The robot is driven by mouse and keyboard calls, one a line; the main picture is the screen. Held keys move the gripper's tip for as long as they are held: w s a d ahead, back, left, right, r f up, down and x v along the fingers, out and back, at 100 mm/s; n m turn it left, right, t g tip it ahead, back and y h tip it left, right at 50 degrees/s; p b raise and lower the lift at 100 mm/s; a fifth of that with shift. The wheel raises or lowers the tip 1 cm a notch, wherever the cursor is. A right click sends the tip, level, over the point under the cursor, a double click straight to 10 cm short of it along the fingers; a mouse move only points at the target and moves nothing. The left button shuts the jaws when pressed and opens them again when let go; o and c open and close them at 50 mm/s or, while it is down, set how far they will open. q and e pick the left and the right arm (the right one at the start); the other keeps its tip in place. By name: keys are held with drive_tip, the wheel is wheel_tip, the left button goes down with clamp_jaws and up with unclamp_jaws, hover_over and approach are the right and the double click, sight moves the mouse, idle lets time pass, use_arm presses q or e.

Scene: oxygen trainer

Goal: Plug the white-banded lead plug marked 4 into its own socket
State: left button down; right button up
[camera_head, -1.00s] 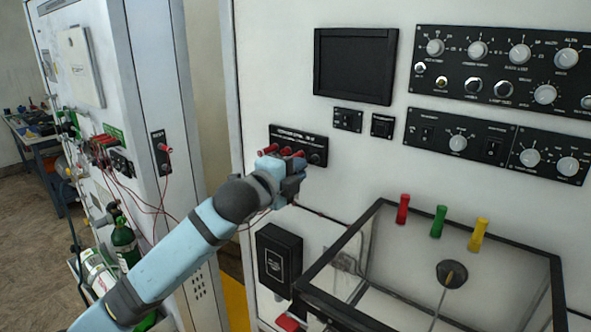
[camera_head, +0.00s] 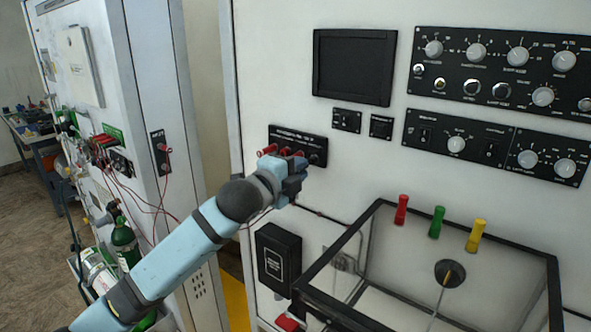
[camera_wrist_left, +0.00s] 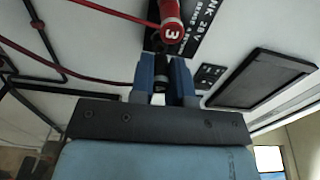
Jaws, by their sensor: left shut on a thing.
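My left gripper (camera_head: 296,176) is at the black socket panel (camera_head: 284,132) on the white cabinet wall. In the left wrist view, my left gripper (camera_wrist_left: 162,75) is shut, its two blue fingers on either side of a dark plug end (camera_wrist_left: 160,83). The number and any white band on this held plug are hidden. A red plug marked 3 (camera_wrist_left: 172,32) sits in the panel just beyond the fingertips, with a red lead. In the head view, red plugs (camera_head: 268,150) show at the panel behind the gripper. I cannot tell whether the held plug is in a socket. My right gripper is not in view.
A clear box with a black frame (camera_head: 345,237) stands out to the lower right. Red, green and yellow handles (camera_head: 438,222) rise behind it. A black screen (camera_head: 354,65) is above the panel. Red leads (camera_head: 130,190) hang from a second cabinet at left.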

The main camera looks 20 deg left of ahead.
use_arm(q)
drive_tip(key=shift+x, duration=0.9)
drive_tip(key=c, duration=1)
unclamp_jaws()
drive_tip(key=shift+s+a, duration=0.1)
drive_tip(key=shift+s, duration=0.15)
drive_tip(key=shift+b+v, duration=1.6)
drive_tip(key=shift+v, duration=5)
